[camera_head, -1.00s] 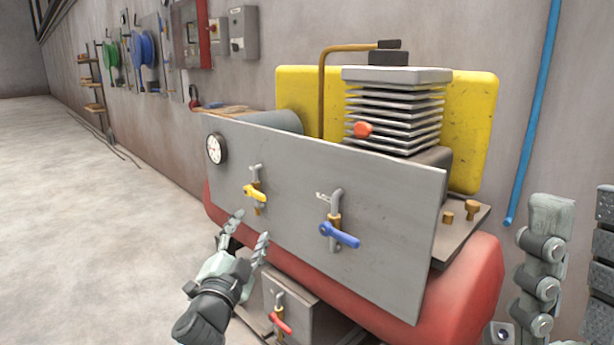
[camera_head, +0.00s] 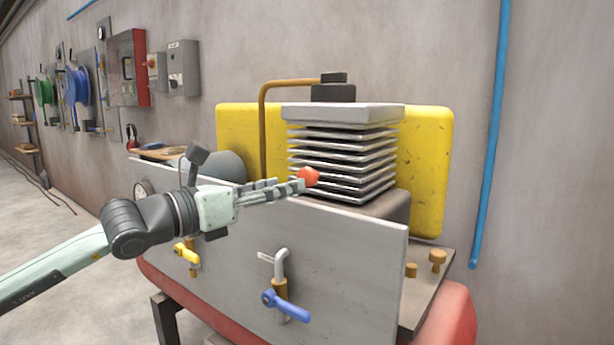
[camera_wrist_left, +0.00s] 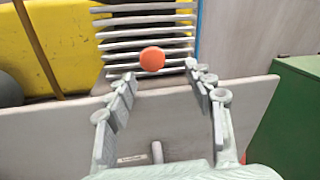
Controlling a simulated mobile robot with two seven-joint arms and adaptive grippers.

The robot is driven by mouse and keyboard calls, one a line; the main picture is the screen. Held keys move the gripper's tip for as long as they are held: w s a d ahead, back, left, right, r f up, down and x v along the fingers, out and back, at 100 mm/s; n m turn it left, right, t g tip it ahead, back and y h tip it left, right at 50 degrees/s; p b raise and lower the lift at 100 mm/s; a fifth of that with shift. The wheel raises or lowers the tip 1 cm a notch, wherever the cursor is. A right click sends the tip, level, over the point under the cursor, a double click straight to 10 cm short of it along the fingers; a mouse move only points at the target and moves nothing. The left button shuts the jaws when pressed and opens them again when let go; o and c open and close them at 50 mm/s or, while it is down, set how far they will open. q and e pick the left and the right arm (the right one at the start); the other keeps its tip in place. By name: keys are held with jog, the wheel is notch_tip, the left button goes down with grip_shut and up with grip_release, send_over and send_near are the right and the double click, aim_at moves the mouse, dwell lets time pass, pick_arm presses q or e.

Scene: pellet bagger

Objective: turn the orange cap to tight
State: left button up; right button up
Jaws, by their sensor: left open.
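The orange cap (camera_head: 308,177) is a small round knob on the front of the finned grey cylinder block (camera_head: 345,150). My left gripper (camera_head: 290,188) reaches in from the left above the grey panel, and its fingertips are close to the cap in the head view. In the left wrist view the cap (camera_wrist_left: 152,58) lies beyond and between the two open fingers (camera_wrist_left: 160,82), with nothing held. Whether a fingertip touches the cap cannot be told. My right gripper is not in view.
The grey panel (camera_head: 345,245) stands in front of the block, with a yellow-handled valve (camera_head: 187,254) and a blue-handled valve (camera_head: 285,305). A yellow guard (camera_head: 430,170) is behind. A brown pipe (camera_head: 262,130) rises left of the block. A green box (camera_wrist_left: 292,115) shows at right in the wrist view.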

aim_at(306, 178)
pick_arm(q)
jog(key=x, duration=0.2)
jog(key=p+x, duration=0.1)
jog(key=x, duration=0.3)
jog(key=shift+w+a+r, duration=0.1)
jog(key=shift+w+a, duration=0.1)
jog(key=shift+w, duration=0.35)
jog(key=shift+w+d+p, duration=0.3)
jog(key=shift+w+d, duration=0.15)
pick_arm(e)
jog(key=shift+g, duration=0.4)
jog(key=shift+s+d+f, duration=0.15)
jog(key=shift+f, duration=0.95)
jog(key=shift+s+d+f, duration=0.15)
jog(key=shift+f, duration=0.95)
pick_arm(q)
jog(key=c, duration=1.2)
